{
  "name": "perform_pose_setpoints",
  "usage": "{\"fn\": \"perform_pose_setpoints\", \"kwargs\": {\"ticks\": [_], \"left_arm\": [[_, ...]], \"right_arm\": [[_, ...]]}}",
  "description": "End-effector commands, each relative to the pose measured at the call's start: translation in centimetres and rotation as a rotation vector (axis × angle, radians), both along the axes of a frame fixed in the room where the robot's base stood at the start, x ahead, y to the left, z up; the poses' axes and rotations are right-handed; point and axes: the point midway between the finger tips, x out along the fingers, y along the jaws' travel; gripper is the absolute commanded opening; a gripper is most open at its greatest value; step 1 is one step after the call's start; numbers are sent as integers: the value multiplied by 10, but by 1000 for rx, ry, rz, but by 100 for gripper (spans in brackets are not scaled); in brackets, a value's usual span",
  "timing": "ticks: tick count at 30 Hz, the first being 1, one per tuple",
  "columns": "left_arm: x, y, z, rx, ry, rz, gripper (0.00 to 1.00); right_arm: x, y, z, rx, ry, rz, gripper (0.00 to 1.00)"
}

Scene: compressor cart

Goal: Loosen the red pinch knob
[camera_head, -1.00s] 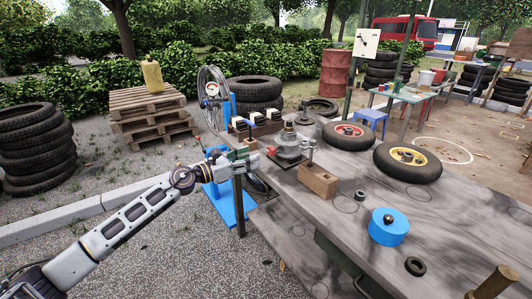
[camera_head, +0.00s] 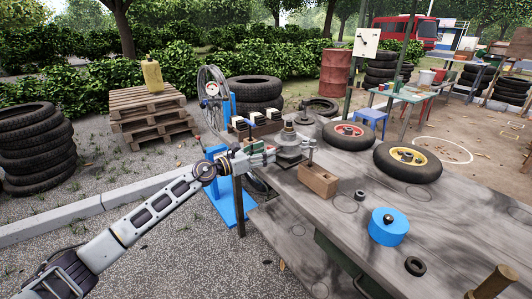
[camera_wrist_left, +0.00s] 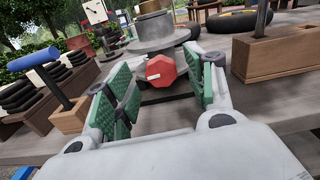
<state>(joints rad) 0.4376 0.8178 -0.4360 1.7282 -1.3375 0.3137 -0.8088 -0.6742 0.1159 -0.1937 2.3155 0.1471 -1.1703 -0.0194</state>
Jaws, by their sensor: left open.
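The red pinch knob (camera_wrist_left: 160,70) shows in the left wrist view as a faceted red piece with a small white mark. It sits on the near side of a grey stepped metal device on the workbench, which also shows in the head view (camera_head: 289,146). My left gripper (camera_wrist_left: 167,86) is open, its green pads on either side of the knob in the picture, with visible gaps on both sides. In the head view my left gripper (camera_head: 266,154) is at the bench edge beside the device, and I cannot make out the knob there. My right gripper is not in view.
A wooden block (camera_head: 318,181) stands close to the right of the device. A blue-handled tool in a wooden block (camera_wrist_left: 68,118) is left of my gripper. Wheels (camera_head: 349,136) lie behind. A blue round part (camera_head: 388,228) sits nearer on the bench (camera_head: 345,215).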

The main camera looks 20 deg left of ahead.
Motion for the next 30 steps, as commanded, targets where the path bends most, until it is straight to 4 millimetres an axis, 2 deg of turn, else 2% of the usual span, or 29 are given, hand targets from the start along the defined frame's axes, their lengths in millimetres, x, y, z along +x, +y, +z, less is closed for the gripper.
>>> {"fn": "perform_pose_setpoints", "kwargs": {"ticks": [7, 18, 28, 30], "left_arm": [[8, -7, 0, 1, -1, -1, 54], [9, -7, 1, 1, -1, -1, 53], [9, -7, 1, 1, -1, -1, 11], [9, -7, 1, 1, -1, -1, 9]], "right_arm": [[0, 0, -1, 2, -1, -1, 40], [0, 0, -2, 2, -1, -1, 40], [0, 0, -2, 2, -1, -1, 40], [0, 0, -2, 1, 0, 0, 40]]}}
